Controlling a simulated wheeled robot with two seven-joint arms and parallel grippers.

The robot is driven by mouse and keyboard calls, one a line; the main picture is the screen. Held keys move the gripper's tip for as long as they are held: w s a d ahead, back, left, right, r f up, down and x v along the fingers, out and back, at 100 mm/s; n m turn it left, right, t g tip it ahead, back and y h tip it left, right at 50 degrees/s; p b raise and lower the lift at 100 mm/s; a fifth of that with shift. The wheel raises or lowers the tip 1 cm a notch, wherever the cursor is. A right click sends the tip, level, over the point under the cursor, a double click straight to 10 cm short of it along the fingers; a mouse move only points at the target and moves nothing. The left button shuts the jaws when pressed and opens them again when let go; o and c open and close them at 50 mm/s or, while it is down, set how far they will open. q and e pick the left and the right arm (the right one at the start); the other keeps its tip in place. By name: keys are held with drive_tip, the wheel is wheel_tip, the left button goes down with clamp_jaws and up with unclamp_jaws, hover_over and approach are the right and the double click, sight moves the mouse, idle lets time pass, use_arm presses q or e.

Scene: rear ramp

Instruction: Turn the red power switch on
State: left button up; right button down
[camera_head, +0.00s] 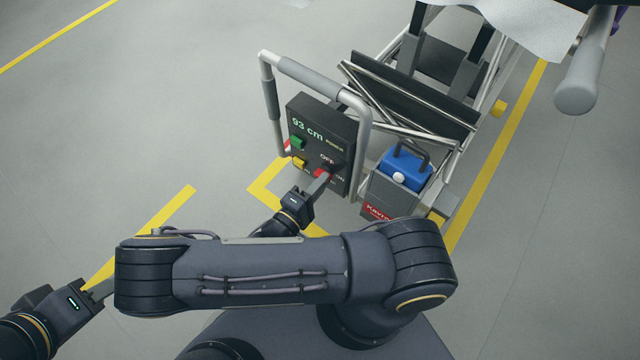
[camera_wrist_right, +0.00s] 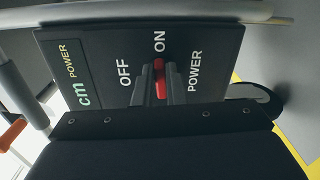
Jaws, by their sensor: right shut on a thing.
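The red power switch (camera_wrist_right: 160,82) is on the dark control panel (camera_wrist_right: 95,65), with OFF printed to its left and ON above it in the right wrist view. In the head view the switch (camera_head: 321,174) shows partly, low on the panel (camera_head: 322,128). My right gripper (camera_head: 322,181) is shut on the switch; its fingers lie on both sides of the red part in the right wrist view (camera_wrist_right: 159,86). The fingers hide the switch's base, so its exact setting cannot be told. My left gripper (camera_head: 102,290) is away at the lower left, touching nothing visible.
The panel also has a green button (camera_head: 297,142), a yellow button (camera_head: 298,162) and a "93 cm" display. A grey handrail (camera_head: 318,82) arches around it. A blue container (camera_head: 405,170) sits in a grey box to the right. The floor at left is clear.

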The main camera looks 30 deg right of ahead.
use_arm(q)
drive_tip(key=shift+f, duration=0.25)
use_arm(e)
drive_tip(key=shift+f+m, duration=0.1)
drive_tip(key=shift+m, duration=0.5)
drive_tip(key=c, duration=1.5)
unclamp_jaws()
drive_tip(key=shift+a, duration=0.1)
